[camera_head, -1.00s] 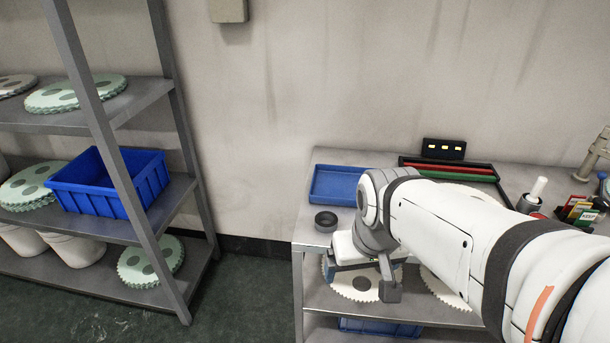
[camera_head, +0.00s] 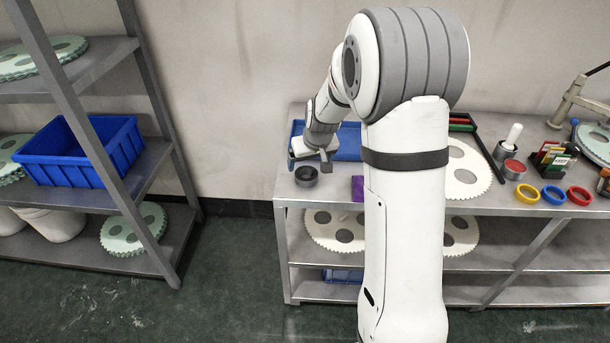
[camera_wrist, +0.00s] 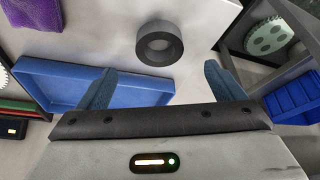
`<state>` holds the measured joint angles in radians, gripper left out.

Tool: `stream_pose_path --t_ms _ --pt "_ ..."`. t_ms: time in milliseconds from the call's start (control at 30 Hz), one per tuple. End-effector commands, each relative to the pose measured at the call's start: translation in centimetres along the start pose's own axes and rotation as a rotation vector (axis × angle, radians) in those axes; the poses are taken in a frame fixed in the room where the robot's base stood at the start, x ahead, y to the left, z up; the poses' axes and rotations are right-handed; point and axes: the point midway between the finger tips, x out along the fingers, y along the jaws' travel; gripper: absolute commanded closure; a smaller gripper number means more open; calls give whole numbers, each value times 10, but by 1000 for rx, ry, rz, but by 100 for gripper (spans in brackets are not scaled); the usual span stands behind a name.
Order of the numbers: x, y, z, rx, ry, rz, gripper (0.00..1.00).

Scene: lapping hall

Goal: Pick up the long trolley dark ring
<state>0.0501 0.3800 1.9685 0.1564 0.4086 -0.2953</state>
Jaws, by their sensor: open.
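The dark ring (camera_head: 306,176) lies flat on the trolley's top shelf (camera_head: 325,194), near its left end. In the wrist view the dark ring (camera_wrist: 159,44) is a thick black ring with a grey inside, on the pale top between and beyond the fingertips. My gripper (camera_head: 311,161) is just above and behind the ring in the head view. In the wrist view my gripper (camera_wrist: 160,80) has its two bluish fingers spread wide apart, with nothing between them. The ring is apart from the fingers.
A blue tray (camera_wrist: 60,88) lies beside the ring, partly under one finger in the wrist view. Yellow (camera_head: 527,194), blue (camera_head: 554,195) and red (camera_head: 579,196) rings lie farther right. The trolley's left edge is close to the ring.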

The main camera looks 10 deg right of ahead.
Motion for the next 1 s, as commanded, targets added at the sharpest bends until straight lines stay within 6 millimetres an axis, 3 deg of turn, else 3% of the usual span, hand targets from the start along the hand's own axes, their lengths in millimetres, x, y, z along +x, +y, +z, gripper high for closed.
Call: stream_pose_path --t_ms 533,833,1000 --pt "66 0 -1 2 -3 -1 11" --pt "71 0 -1 1 0 0 11" --pt "70 0 -1 1 -1 0 25"
